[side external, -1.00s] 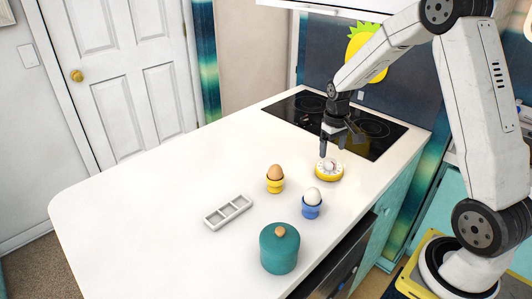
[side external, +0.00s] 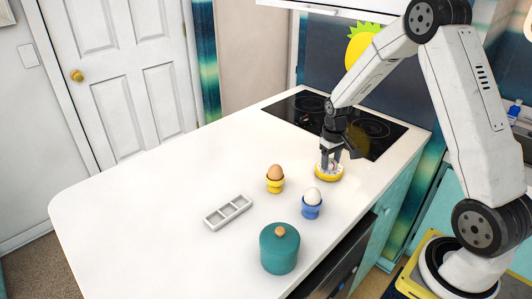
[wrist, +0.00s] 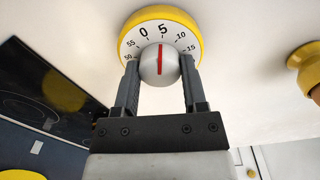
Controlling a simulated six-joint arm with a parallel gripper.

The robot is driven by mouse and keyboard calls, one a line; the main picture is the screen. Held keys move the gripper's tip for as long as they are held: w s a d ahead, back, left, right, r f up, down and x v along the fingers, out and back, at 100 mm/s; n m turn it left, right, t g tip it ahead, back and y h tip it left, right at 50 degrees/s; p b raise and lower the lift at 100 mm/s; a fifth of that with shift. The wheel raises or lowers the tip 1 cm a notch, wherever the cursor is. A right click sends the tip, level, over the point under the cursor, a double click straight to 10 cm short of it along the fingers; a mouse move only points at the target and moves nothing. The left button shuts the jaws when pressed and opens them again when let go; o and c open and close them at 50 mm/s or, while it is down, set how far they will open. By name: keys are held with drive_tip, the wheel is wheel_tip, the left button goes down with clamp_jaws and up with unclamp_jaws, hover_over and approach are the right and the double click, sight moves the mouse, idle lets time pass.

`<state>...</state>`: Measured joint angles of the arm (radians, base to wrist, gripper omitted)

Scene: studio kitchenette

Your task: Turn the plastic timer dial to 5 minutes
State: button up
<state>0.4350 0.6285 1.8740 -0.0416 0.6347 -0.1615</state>
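The timer (side external: 329,176) has a yellow rim and stands on the white counter near the cooktop. In the wrist view the timer (wrist: 194,31) shows a white face numbered in fives and a pale round knob (wrist: 147,66) with a red line. The red line points up in the picture, close to the 5 and right of the 0. My gripper (side external: 331,167) is down at the timer, pointing downward. In the wrist view my gripper (wrist: 160,70) has one finger on each side of the knob, very close to it; whether both touch it is unclear.
Left of the timer are a brown egg in a yellow cup (side external: 275,186) and a white egg in a blue cup (side external: 311,211). A teal lidded pot (side external: 279,255) and a grey compartment tray (side external: 228,213) stand further off. The black cooktop (side external: 295,111) lies behind; the counter's left is clear.

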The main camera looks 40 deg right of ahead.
sight(330, 162)
clamp_jaws()
drive_tip(key=o, duration=0.9)
unclamp_jaws()
drive_tip(key=shift+a+r, duration=0.15)
drive_tip(key=shift+r, duration=3.8)
